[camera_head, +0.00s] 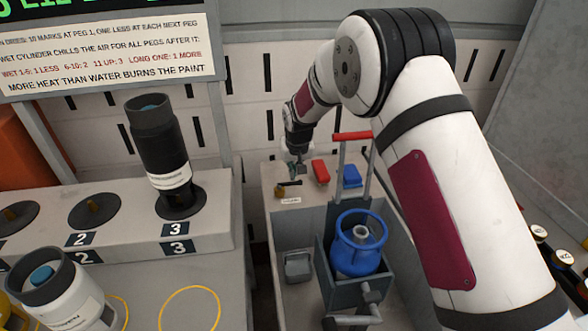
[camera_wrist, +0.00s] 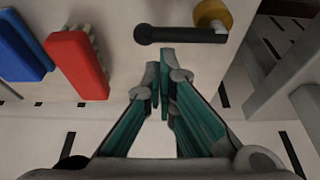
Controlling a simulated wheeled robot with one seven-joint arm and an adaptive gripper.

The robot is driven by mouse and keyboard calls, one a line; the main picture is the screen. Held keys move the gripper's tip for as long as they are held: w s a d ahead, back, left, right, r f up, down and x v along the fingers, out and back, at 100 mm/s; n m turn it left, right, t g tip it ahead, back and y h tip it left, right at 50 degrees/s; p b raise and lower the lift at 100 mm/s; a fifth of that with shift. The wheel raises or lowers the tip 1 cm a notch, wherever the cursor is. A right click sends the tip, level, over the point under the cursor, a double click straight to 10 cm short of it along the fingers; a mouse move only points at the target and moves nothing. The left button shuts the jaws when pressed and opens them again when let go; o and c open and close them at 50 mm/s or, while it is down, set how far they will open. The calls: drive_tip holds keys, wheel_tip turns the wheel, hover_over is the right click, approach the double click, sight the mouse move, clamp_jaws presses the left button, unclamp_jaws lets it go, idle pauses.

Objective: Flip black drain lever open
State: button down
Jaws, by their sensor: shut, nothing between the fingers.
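The black drain lever (camera_wrist: 180,35) lies across the top of the wrist view, with a black knob at its left end and a brass fitting (camera_wrist: 212,15) at its right end. In the head view the lever (camera_head: 291,183) is small, on the pale panel above the basin. My gripper (camera_wrist: 166,55) is shut and empty, its fingertips just below the lever in the wrist view. I cannot tell whether they touch it. In the head view my gripper (camera_head: 299,172) is just above the lever and partly hidden by its size.
A red brush (camera_head: 320,171) and a blue brush (camera_head: 351,176) lie right of the lever. A blue gas cylinder (camera_head: 357,248) stands in a grey cart with a red handle (camera_head: 352,136). A black cylinder (camera_head: 160,148) stands on peg 3 at left.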

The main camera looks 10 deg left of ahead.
drive_tip(key=shift+s+d+m+h, duration=0.25)
drive_tip(key=shift+s+m+h, duration=0.15)
drive_tip(key=shift+m, duration=0.5)
drive_tip(key=s+m, duration=0.1)
drive_tip(key=m+h+p, duration=0.1)
drive_tip(key=m, duration=0.1)
drive_tip(key=shift+s+d+m, duration=0.3)
drive_tip(key=shift+s+d, duration=0.05)
drive_tip(key=s+m, duration=0.1)
drive_tip(key=m, duration=0.1)
drive_tip(key=s+m+h, duration=0.1)
drive_tip(key=m, duration=0.1)
drive_tip(key=shift+m+h, duration=0.3)
drive_tip(key=m, duration=0.1)
drive_tip(key=s+m+g+h, duration=0.1)
drive_tip(key=m, duration=0.1)
drive_tip(key=shift+s+a+m, duration=0.15)
drive_tip(key=shift+s+m, duration=0.15)
drive_tip(key=m, duration=0.1)
drive_tip(key=s+a+m+g+b, duration=0.1)
drive_tip(key=m, duration=0.1)
drive_tip(key=shift+s+m+h, duration=0.2)
drive_tip(key=shift+m+h, duration=0.1)
drive_tip(key=shift+s+a, duration=0.15)
drive_tip(key=shift+s, duration=0.05)
